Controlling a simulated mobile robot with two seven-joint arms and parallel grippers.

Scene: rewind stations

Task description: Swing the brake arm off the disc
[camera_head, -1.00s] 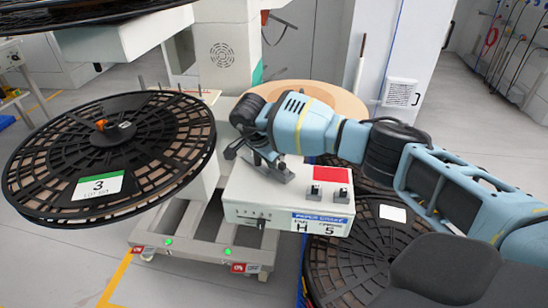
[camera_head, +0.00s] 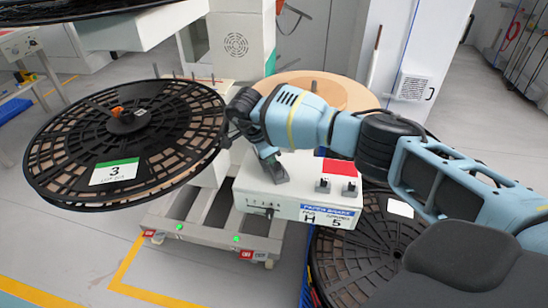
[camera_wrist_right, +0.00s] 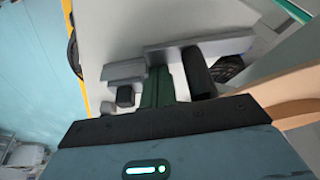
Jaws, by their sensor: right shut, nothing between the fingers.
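A large black reel (camera_head: 68,143) with label "3" is mounted flat at left, with an orange-tipped part (camera_head: 118,111) at its hub. My right gripper (camera_head: 231,138) is shut and empty at the reel's right rim, above and left of the control box "H 5" (camera_head: 298,208). A dark grey bracket (camera_head: 272,167) stands on the box below my wrist. In the right wrist view the closed fingers (camera_wrist_right: 158,86) lie near a grey bar (camera_wrist_right: 200,48) and a black cylinder (camera_wrist_right: 198,73); contact is unclear. I cannot tell which part is the brake arm or its disc. My left gripper is out of view.
A red pad (camera_head: 340,167) and switches are on the box top. A second dark reel (camera_head: 365,250) lies low at right. A tan disc (camera_head: 325,90) is behind my arm. A white pillar (camera_head: 240,45) stands behind. Open floor is at lower left.

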